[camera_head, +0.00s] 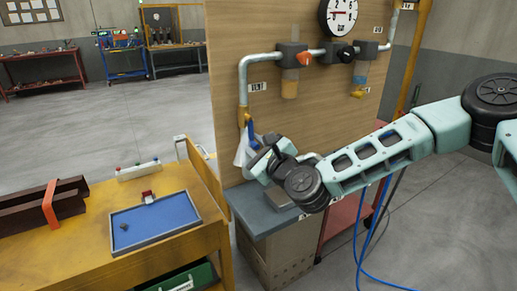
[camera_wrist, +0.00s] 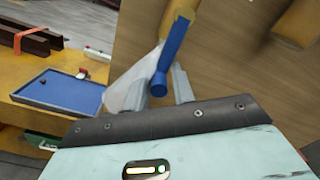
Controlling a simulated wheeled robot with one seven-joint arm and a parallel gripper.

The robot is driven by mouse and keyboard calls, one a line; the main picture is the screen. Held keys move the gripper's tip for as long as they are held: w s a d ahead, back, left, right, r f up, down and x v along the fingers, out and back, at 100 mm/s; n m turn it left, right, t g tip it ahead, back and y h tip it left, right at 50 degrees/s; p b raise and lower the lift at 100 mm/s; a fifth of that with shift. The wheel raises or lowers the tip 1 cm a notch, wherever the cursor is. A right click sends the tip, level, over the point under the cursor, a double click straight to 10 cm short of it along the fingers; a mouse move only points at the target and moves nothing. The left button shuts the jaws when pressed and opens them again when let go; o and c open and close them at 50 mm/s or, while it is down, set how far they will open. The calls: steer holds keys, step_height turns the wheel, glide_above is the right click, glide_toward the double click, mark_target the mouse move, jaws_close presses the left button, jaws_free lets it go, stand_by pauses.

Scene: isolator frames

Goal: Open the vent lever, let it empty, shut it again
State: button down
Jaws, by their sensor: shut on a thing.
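The blue vent lever (camera_head: 251,133) sits at the lower end of the pipe on the left of the wooden board, slanting down and slightly right. My gripper (camera_head: 258,151) is at its lower end. In the wrist view the lever (camera_wrist: 173,55) runs down between the two fingers of my gripper (camera_wrist: 163,86), which is shut on it. A pale, see-through cone (camera_head: 240,152) spreads downward beside the lever, like a venting spray; it also shows in the wrist view (camera_wrist: 130,86). The fingertips are small and partly hidden in the head view.
The board (camera_head: 226,90) carries pipes, an orange knob (camera_head: 305,58), a black knob (camera_head: 346,52) and a round gauge (camera_head: 341,14). A grey-topped cabinet (camera_head: 250,208) stands below. A yellow bench (camera_head: 100,207) with a blue tray (camera_head: 190,222) is at left.

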steer(key=shift+s+a, duration=0.35)
steer(key=shift+a, duration=0.1)
steer(key=c, duration=1.4)
jaws_free()
steer(key=shift+r, duration=0.1)
steer(key=shift+o, duration=0.2)
steer(key=shift+w+d, duration=0.1)
steer(key=shift+s+d, duration=0.3)
steer(key=shift+s, duration=0.05)
steer(key=p+v, duration=0.3)
steer(key=v, duration=1.3)
steer(key=shift+d+p, duration=0.2)
steer(key=shift+p, duration=0.15)
